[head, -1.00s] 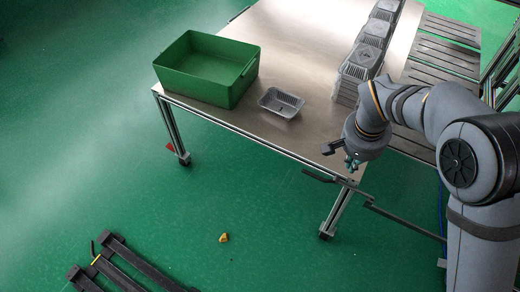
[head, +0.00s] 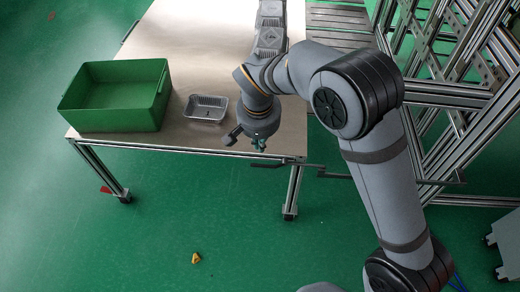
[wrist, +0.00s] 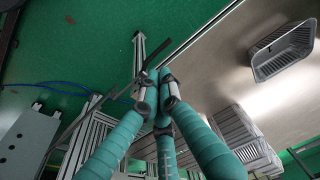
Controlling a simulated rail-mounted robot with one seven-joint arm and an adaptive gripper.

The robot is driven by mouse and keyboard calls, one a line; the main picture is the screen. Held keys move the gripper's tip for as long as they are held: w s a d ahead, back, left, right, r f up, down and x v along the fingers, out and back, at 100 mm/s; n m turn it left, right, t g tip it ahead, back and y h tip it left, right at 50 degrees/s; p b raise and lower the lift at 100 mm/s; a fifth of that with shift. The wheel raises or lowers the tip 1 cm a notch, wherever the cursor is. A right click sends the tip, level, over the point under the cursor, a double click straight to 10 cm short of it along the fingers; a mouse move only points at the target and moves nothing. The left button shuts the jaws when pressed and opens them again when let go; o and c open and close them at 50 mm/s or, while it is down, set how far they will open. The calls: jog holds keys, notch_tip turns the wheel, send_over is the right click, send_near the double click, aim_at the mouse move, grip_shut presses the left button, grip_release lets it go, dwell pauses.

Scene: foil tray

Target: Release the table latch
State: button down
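A dark latch lever (head: 285,165) runs along the near edge of the steel table (head: 225,60), close to its front right corner. In the wrist view the dark lever (wrist: 155,57) stands just beyond my fingertips, by a metal table leg. My gripper (head: 258,147) hangs over that edge, just above the lever's left part. In the wrist view the teal fingers of my gripper (wrist: 158,92) converge with their tips close together. The lever's near end meets the fingertips in the picture. I cannot tell whether they touch or grip it.
A green bin (head: 117,97) and a grey foil tray (head: 206,109) stand on the table, left of my arm. Stacked trays (head: 270,30) stand at the back. A metal frame (head: 470,120) is at the right. A small yellow object (head: 196,258) lies on open green floor.

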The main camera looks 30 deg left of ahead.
aim_at(261, 165)
jog(key=f, duration=0.4)
jog(key=w+f+b, duration=0.1)
jog(key=f, duration=0.3)
jog(key=w+a+f+b, duration=0.1)
jog(key=f, duration=0.3)
jog(key=shift+w+a+f, duration=0.1)
jog(key=shift+f, duration=0.15)
